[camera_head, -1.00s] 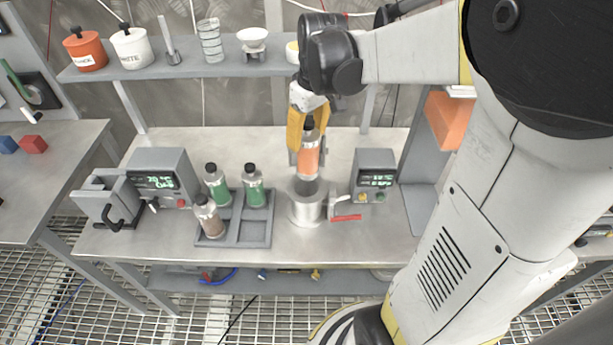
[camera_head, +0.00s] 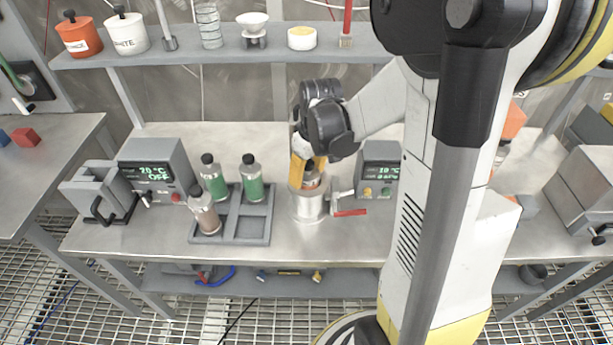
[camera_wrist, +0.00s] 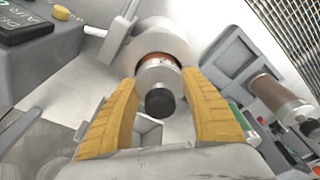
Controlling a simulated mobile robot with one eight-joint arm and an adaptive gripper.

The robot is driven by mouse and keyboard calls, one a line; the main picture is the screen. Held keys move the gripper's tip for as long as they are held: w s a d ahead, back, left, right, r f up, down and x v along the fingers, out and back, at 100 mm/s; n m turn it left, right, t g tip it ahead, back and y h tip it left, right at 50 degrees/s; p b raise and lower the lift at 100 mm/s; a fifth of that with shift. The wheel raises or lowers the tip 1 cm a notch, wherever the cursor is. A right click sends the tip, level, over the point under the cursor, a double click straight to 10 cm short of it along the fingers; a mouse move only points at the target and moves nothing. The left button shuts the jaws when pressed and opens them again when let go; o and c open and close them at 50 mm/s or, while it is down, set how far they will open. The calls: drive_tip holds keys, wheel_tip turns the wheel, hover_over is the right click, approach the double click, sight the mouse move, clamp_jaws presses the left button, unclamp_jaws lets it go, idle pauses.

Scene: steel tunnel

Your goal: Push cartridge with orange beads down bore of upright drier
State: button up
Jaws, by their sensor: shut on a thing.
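The upright drier (camera_head: 309,207) is a silvery cylinder on the bench, with a red-handled lever (camera_head: 349,212) at its right side. The orange cartridge (camera_head: 312,178) stands upright in the drier's bore, its lower part hidden inside. In the wrist view its black cap (camera_wrist: 160,102) and metal shoulder stick out, and a thin orange band (camera_wrist: 156,57) shows at the rim of the drier (camera_wrist: 172,38). My gripper (camera_head: 308,172) has yellow fingers just over the drier mouth. In the wrist view, my gripper (camera_wrist: 160,95) has a finger on each side of the cartridge's top and is shut on it.
A grey rack (camera_head: 241,222) left of the drier holds two green cartridges (camera_head: 252,178) and a brown one (camera_head: 204,213). A grey display unit (camera_head: 378,172) stands close right of the drier. A shelf (camera_head: 180,56) with jars runs behind.

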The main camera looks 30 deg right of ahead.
drive_tip(key=shift+f, duration=0.1)
drive_tip(key=o, duration=1.4)
drive_tip(key=shift+s, duration=0.1)
drive_tip(key=r+p, duration=0.1)
drive_tip(key=r, duration=0.3)
drive_tip(key=s+r+p, duration=0.1)
drive_tip(key=r+p, duration=0.1)
drive_tip(key=r, duration=0.2)
drive_tip(key=r+p, duration=0.1)
drive_tip(key=r, duration=0.3)
drive_tip(key=shift+s+d+r+p, duration=0.1)
drive_tip(key=shift+s+p, duration=0.2)
drive_tip(key=shift+s, duration=0.05)
drive_tip(key=s+a+r+t, duration=0.1)
drive_tip(key=s+a+r, duration=0.1)
drive_tip(key=s+a, duration=0.1)
drive_tip(key=s+a+r+m+t, duration=0.1)
drive_tip(key=s+a+r+t, duration=0.1)
drive_tip(key=a, duration=0.4)
drive_tip(key=s+a+r+m+t, duration=0.1)
drive_tip(key=s+a+r+t, duration=0.1)
drive_tip(key=s+a, duration=0.2)
drive_tip(key=shift+s+a+r, duration=0.15)
drive_tip(key=shift+s+a, duration=0.15)
drive_tip(key=shift+s, duration=0.05)
